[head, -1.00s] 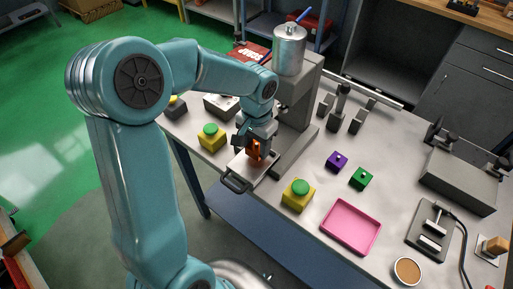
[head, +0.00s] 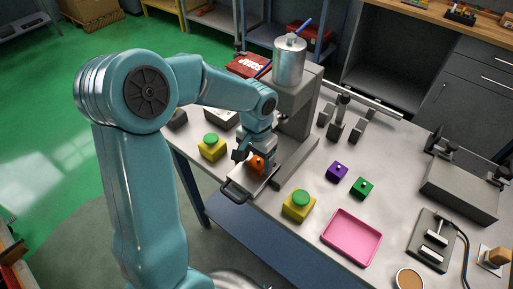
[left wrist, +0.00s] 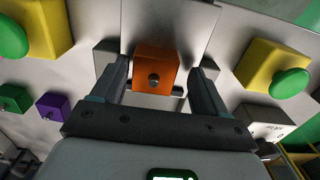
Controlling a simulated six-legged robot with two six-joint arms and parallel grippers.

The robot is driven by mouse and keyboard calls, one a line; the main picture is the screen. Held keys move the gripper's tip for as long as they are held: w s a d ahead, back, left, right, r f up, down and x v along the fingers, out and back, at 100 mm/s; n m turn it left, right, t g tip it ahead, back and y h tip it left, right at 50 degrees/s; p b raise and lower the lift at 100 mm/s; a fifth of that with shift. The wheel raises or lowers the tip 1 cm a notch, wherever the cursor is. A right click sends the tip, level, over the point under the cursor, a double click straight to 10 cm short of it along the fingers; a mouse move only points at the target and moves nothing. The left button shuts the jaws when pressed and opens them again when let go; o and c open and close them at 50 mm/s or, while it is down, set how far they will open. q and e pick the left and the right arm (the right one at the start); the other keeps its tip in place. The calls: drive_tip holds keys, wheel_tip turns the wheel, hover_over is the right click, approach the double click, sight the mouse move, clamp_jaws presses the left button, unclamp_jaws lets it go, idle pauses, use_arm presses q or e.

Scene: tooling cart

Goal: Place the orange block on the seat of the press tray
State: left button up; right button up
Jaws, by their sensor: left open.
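The orange block (head: 257,164), with a small round knob on its face, is at the press tray (head: 244,184), a flat metal plate with a dark handle at the foot of the press. In the left wrist view the orange block (left wrist: 154,66) stands between the two fingers. My left gripper (head: 254,156) is open over it, one finger on each side. In the left wrist view my left gripper (left wrist: 159,76) shows gaps beside the block. The seat under the block is hidden, so its exact fit cannot be told. My right gripper is out of view.
The press column (head: 296,105) rises close behind the gripper. Yellow boxes with green buttons stand left (head: 212,147) and right (head: 299,205) of the tray. A purple block (head: 337,171), a green block (head: 361,188) and a pink tray (head: 351,238) lie to the right.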

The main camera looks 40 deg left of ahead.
sight(256, 161)
use_arm(q)
wheel_tip(256, 161, up, 12)
idle(0.3)
idle(0.5)
